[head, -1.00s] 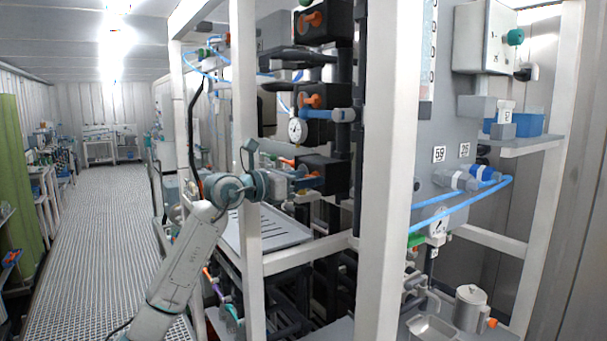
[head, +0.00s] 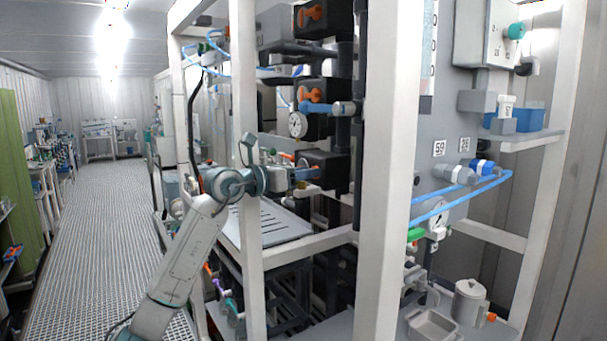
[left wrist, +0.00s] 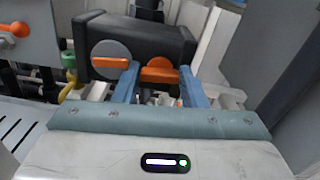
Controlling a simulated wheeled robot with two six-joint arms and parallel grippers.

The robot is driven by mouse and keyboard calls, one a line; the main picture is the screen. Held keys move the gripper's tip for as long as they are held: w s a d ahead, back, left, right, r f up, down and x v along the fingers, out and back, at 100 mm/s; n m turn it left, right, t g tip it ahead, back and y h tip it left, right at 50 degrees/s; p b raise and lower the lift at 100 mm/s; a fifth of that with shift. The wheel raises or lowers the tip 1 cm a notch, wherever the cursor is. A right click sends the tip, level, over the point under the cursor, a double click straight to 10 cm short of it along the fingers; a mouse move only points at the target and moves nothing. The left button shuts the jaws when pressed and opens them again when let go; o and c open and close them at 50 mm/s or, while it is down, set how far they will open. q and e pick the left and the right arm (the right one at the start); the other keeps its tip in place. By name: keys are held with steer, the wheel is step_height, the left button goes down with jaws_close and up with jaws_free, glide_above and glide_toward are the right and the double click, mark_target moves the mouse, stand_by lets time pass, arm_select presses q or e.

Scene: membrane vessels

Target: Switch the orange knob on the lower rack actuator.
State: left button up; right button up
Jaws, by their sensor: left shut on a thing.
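The lower rack actuator is a black box (head: 330,172) at the middle of the head view, below two similar boxes. It also fills the upper middle of the left wrist view (left wrist: 150,38). Its orange knob (left wrist: 160,68) shows between the blue fingers, beside a grey disc with an orange bar (left wrist: 110,62). My left gripper (head: 306,173) reaches the actuator's front from the left. In the left wrist view its fingers (left wrist: 160,80) stand on both sides of the knob, shut on it. The fingers hide part of the knob. My right gripper is not in view.
White rack posts (head: 384,180) stand close in front of and beside my left arm. A grey slotted tray (head: 262,224) lies below the gripper. A gauge (head: 298,124) and another orange-knobbed actuator (head: 312,93) are above. The aisle floor (head: 95,240) at left is clear.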

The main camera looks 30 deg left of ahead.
arm_select(q)
steer(key=shift+a+f+n+p, duration=0.1)
steer(key=shift+n+p, duration=0.1)
steer(key=shift+n, duration=3.45)
steer(key=shift+a+f+n+p, duration=0.1)
steer(key=shift+n+p, duration=0.05)
steer(key=shift+n, duration=3.5)
steer(key=o, duration=1)
